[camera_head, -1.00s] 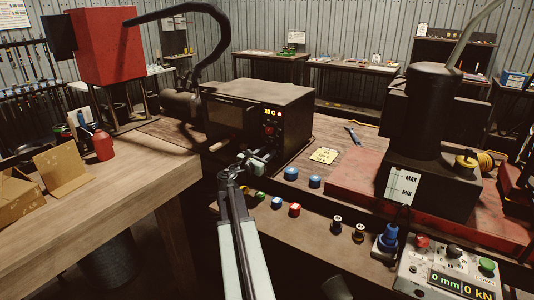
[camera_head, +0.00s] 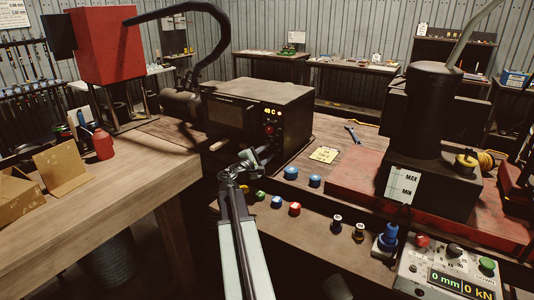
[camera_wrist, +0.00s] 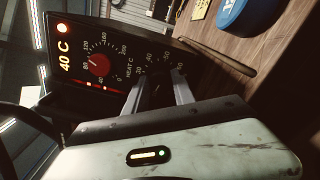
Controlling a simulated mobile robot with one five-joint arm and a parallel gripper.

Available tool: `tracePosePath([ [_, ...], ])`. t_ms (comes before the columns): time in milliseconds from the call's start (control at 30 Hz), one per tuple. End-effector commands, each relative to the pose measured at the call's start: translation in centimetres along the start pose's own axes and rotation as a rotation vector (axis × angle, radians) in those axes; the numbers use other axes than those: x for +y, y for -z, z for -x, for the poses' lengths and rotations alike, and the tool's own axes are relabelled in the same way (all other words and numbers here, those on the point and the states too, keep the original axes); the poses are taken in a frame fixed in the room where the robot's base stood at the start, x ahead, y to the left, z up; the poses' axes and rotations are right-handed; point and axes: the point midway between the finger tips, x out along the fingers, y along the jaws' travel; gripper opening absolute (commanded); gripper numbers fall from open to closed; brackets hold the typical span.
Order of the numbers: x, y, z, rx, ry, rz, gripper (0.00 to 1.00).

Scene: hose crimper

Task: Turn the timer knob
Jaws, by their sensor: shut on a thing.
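The black oven (camera_head: 222,117) stands on the bench. Its front panel carries a lit display (camera_wrist: 64,50) reading 40 C, a red heat knob (camera_wrist: 98,66) with a scale up to 200, and a second dial scale (camera_wrist: 158,61) marked 30 to 60. My gripper (camera_wrist: 162,88) is at this second dial, with one finger on each side of its centre. It is shut on the timer knob, which the fingers mostly hide. In the head view my gripper (camera_head: 264,156) is at the lower right of the oven front.
Blue (camera_head: 315,181), red (camera_head: 295,209) and other small pieces lie on the bench right of my arm. A wooden table (camera_head: 130,200) with cardboard is at left. A press (camera_head: 430,140) and its control box (camera_head: 450,272) stand at right.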

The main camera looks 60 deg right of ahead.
Motion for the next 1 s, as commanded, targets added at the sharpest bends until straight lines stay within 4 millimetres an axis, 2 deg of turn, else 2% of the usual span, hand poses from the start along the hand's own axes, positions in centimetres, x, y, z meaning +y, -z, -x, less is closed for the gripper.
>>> tracePosePath([
  [200, -0.32, -0.07, 0.11, -0.002, 0.006, -0.196, 0.00],
  [500, -0.42, -0.08, 0.09, -0.004, 0.006, -0.400, 0.00],
  [1000, -0.48, -0.10, 0.06, -0.005, 0.006, -0.521, 0.00],
])
